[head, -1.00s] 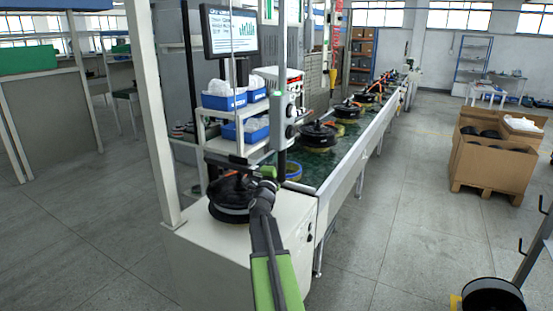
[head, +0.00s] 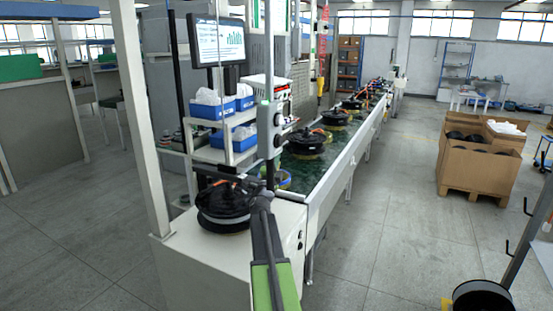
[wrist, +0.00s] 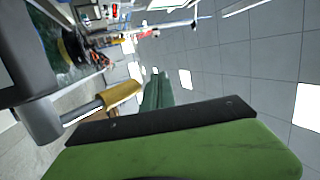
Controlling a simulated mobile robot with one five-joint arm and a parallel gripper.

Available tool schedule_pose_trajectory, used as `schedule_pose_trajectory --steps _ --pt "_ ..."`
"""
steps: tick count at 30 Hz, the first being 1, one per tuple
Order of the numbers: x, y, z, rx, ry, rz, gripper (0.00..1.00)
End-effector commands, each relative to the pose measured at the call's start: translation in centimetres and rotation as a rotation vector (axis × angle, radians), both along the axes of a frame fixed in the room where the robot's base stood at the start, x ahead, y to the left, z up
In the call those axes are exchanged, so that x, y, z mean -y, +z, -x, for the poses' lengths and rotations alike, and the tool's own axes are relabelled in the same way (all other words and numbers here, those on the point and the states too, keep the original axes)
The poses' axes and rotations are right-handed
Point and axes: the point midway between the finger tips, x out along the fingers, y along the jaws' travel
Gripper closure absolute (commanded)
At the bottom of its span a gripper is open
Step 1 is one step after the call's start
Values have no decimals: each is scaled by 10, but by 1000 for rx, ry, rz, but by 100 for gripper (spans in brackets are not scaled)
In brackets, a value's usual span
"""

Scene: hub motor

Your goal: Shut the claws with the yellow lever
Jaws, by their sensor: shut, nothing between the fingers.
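A yellow lever grip (wrist: 122,93) on a grey rod shows in the wrist view, just left of my gripper (wrist: 157,82). My gripper's fingers are together, with nothing between them, and look apart from the lever. In the head view my gripper (head: 263,190) is beside a grey upright post (head: 268,130), right of a black hub motor (head: 223,208). The motor sits on a white cabinet (head: 215,262). A dark bar lies above the motor; I cannot make out the claws or their state. The lever is not clear in the head view.
A conveyor (head: 325,180) with several hub motors runs back from the cabinet. A shelf with blue bins (head: 208,135) and a monitor (head: 217,42) stand behind. A cardboard box (head: 475,165) is at right.

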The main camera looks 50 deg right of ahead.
Motion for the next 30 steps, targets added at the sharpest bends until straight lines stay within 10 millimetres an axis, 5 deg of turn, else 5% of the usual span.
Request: schedule_pose_trajectory --steps 17,30 --pt "-2 -2 0 0 1 0 100" --pt "-80 -43 39 0 4 -1 100"
